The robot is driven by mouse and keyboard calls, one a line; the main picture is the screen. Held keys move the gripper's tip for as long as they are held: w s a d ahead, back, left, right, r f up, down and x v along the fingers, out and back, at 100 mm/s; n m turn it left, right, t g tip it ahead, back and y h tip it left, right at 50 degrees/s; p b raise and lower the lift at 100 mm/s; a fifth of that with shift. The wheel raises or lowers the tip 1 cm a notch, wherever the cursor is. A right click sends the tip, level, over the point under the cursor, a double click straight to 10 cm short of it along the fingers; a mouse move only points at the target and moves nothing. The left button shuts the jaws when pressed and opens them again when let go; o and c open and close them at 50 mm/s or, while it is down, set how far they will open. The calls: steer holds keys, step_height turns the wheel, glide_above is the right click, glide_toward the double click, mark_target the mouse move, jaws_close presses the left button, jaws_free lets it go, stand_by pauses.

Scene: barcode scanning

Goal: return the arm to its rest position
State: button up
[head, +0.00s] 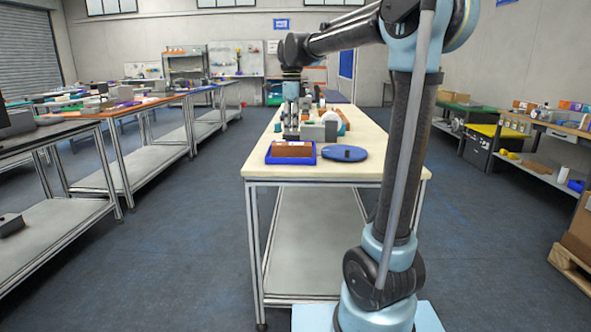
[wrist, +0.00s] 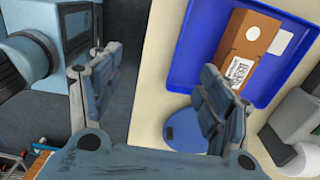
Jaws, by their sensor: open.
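My arm stands at the right of the head view and bends over the table. My gripper (head: 291,130) hangs pointing down above the table, behind the tray in that view. In the wrist view my gripper (wrist: 158,68) has its two fingers spread wide with nothing between them. A brown box (head: 292,148) lies in a blue tray (head: 292,161) at the table's near end. In the wrist view the box (wrist: 252,47) shows a white barcode label and a round white sticker, inside the tray (wrist: 187,70), apart from my fingers.
A round blue disc (head: 344,153) lies right of the tray. A grey-white device (head: 318,130) and other items stand farther back on the pale table (head: 385,150). Workbenches (head: 75,130) line the left, shelves (head: 540,135) the right. The floor (head: 190,240) between is open.

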steer(key=s+d+f+n, duration=0.4)
steer(key=s+d+n, duration=0.1)
steer(key=s+d, duration=0.35)
steer(key=s+d+f+n+t, duration=0.1)
steer(key=s+d+f+n, duration=0.5)
steer(key=s+f, duration=0.5)
steer(key=s+d+f+n+t, duration=0.1)
steer(key=s+d+f+n, duration=0.5)
steer(key=s+f, duration=0.5)
steer(key=shift+s+f+n, duration=0.3)
steer(key=shift+f+n, duration=0.25)
steer(key=shift+n, duration=0.25)
